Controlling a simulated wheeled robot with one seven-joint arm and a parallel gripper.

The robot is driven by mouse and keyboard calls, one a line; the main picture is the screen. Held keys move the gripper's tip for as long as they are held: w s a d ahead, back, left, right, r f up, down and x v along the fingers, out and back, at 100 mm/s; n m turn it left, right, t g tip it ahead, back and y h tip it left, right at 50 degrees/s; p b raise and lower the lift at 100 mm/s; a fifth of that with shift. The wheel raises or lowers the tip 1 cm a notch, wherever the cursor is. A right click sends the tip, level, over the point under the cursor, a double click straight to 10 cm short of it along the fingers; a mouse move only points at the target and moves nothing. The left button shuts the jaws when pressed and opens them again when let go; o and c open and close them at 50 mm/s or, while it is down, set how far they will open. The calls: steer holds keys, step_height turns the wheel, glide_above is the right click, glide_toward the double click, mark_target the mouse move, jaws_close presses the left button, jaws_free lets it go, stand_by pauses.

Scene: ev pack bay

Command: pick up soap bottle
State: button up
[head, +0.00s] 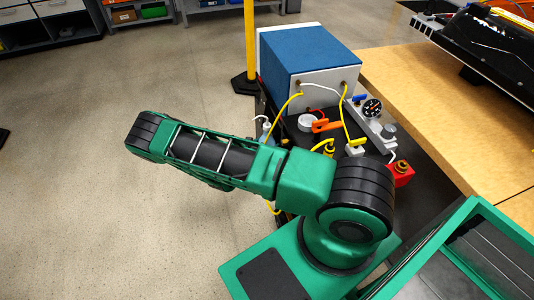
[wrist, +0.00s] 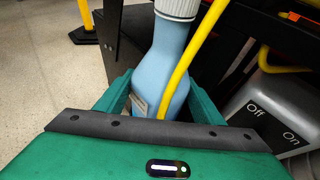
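The soap bottle (wrist: 165,55) is light blue with a white ribbed cap and fills the middle of the wrist view. The green fingers of my gripper (wrist: 160,105) stand on either side of its lower body, with narrow dark gaps seeming to show beside it. The bottle's base is hidden behind my gripper's housing. A yellow cable (wrist: 190,55) runs in front of the bottle. In the head view the white top of the bottle (head: 267,126) shows just behind my arm; my gripper is hidden there.
A grey On/Off switch unit (wrist: 265,115) is right of my gripper. A yellow post (head: 251,45) stands behind.

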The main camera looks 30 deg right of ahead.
mark_target(265, 134)
steer(key=c, duration=0.4)
steer(key=shift+o, duration=0.2)
steer(key=shift+r, duration=0.1)
step_height(265, 134, up, 7)
steer(key=shift+r, duration=0.1)
steer(key=s+a, duration=0.4)
steer(key=a, duration=0.4)
steer(key=s+a, duration=0.4)
steer(key=a, duration=0.3)
steer(key=shift+s+a, duration=0.4)
